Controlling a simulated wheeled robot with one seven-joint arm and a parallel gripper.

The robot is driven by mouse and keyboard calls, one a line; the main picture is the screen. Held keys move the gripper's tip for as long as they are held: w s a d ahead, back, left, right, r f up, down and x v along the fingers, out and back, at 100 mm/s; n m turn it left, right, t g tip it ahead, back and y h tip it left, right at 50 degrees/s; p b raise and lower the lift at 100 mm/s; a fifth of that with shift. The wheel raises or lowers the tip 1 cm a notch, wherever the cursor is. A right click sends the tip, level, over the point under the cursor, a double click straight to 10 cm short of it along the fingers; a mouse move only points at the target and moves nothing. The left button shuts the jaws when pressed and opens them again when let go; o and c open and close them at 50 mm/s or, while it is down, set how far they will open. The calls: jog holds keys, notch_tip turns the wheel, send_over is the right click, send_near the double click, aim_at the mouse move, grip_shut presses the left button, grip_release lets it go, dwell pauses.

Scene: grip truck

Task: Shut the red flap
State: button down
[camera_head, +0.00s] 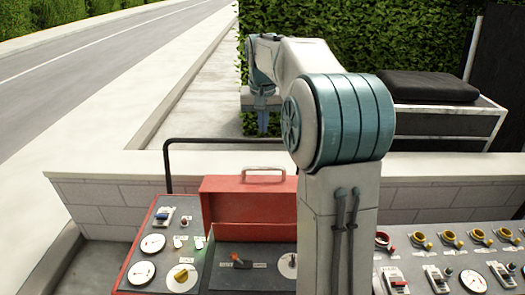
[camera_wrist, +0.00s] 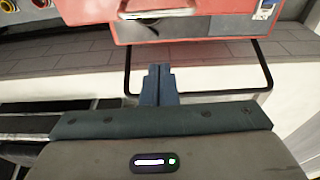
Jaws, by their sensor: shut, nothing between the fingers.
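The red flap (camera_head: 248,200) stands open and raised at the back of a dark panel section that holds a switch and a dial. A pale metal handle (camera_head: 263,170) sits on its top edge. In the wrist view the red flap (camera_wrist: 90,10) shows at the top, cut off by the frame. My gripper (camera_head: 263,122) hangs fingers down beyond the raised flap, above and behind its handle, apart from it. In the wrist view my gripper (camera_wrist: 158,85) is shut and empty. My arm hides the right part of the flap.
A black rail (camera_head: 180,141) runs behind the panel, near a low block wall (camera_head: 110,190). Gauges and switches (camera_head: 152,243) lie left of the flap. Several red and yellow knobs (camera_head: 449,238) are at the right. A black cushioned bench (camera_head: 430,87) and hedge stand behind.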

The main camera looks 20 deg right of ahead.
jog(key=w+d, duration=0.1)
jog(key=p, duration=0.2)
send_over(265, 176)
jog(key=f, duration=1)
jog(key=shift+w+f, duration=0.25)
jog(key=shift+s+f, duration=0.2)
jog(key=shift+f, duration=0.05)
jog(key=shift+s+a, duration=0.1)
jog(key=shift+s, duration=0.05)
jog(key=shift+f, duration=0.1)
